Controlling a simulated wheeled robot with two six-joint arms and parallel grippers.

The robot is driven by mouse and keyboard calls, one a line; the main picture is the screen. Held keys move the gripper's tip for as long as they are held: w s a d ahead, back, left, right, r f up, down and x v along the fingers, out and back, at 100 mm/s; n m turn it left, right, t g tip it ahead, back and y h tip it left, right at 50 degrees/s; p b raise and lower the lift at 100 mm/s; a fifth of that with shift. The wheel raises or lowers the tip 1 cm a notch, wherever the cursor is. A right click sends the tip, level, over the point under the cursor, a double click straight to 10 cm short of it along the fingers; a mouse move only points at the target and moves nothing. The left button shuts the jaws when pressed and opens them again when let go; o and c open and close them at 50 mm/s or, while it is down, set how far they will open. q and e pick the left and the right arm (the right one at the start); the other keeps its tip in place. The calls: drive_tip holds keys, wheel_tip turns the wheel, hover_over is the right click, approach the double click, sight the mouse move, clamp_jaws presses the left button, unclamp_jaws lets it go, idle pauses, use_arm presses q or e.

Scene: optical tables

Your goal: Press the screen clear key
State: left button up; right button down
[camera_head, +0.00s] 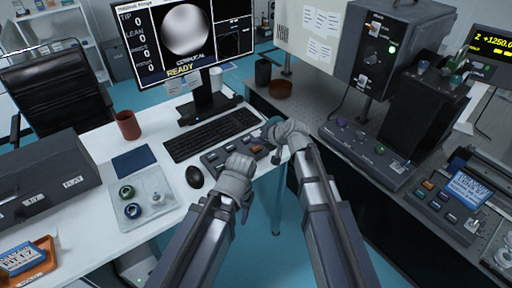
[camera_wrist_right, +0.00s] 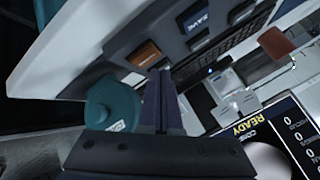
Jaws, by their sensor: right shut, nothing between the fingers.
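A grey key panel (camera_head: 214,160) lies on the white desk in front of the keyboard, with a row of keys. An orange key (camera_head: 255,149) sits near its right end and also shows in the right wrist view (camera_wrist_right: 147,53). Beside it there is a dark blue key marked SAVE (camera_wrist_right: 195,17). I cannot read which key is screen clear. My right gripper (camera_wrist_right: 160,72) is shut and empty, its tips close to the orange key; contact is unclear. My left gripper (camera_head: 243,207) is in front of the panel, its fingers mostly hidden. The monitor (camera_head: 185,35) shows a pale disc and READY.
A teal rounded knob (camera_wrist_right: 115,103) is beside my right fingers. A clear tray (camera_head: 143,196) and a brown cup (camera_head: 128,125) stand further left. Instruments crowd the right bench.

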sight(258, 150)
drive_tip(key=shift+r+p, duration=2.35)
drive_tip(key=shift+r, duration=0.15)
drive_tip(key=shift+f, duration=0.1)
drive_tip(key=s+d+n+g+h+p, duration=0.2)
drive_tip(key=s+g+h+p, duration=0.1)
drive_tip(key=s, duration=1)
drive_tip(key=s+d+n+g+h+p, duration=0.2)
drive_tip(key=s+d+g+h, duration=0.1)
drive_tip(key=s, duration=0.9)
drive_tip(key=shift+s+d+f+g+h+p, duration=0.25)
drive_tip(key=shift+s+g+h+p, duration=0.15)
drive_tip(key=shift+g+h, duration=0.3)
